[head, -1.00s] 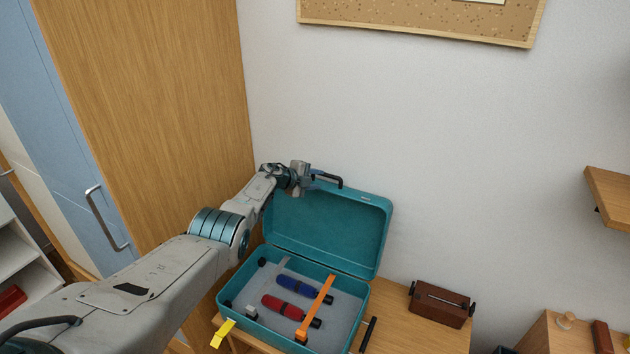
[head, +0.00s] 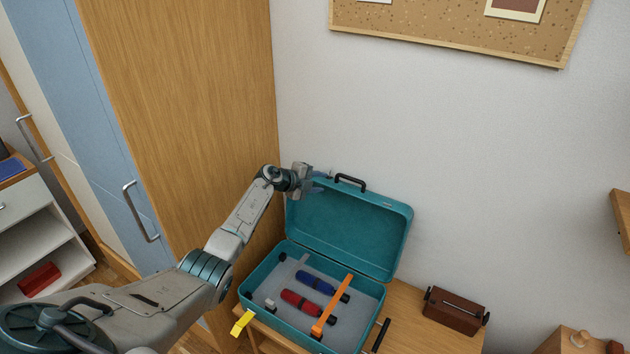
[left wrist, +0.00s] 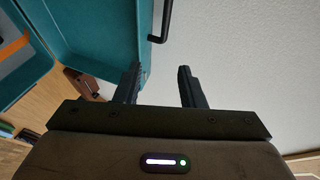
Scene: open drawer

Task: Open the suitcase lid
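The teal suitcase stands open on a wooden surface, its lid (head: 345,226) raised and leaning back near the wall. The base (head: 278,309) holds a blue roll, a red roll and an orange strap (head: 331,307). A black handle (head: 350,182) sits on the lid's top edge. My left gripper (head: 321,181) is at the lid's upper left corner, left of the handle. In the left wrist view the fingers (left wrist: 160,84) are apart with nothing between them; the lid (left wrist: 98,35) and handle (left wrist: 162,22) lie beyond. My right gripper is not in view.
A brown box (head: 453,311) stands right of the suitcase on the wooden surface (head: 408,330). A tall wooden cabinet side (head: 185,110) is close on the left. A wall shelf (head: 621,215) is at far right. The wall behind the lid is bare below the corkboard (head: 450,25).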

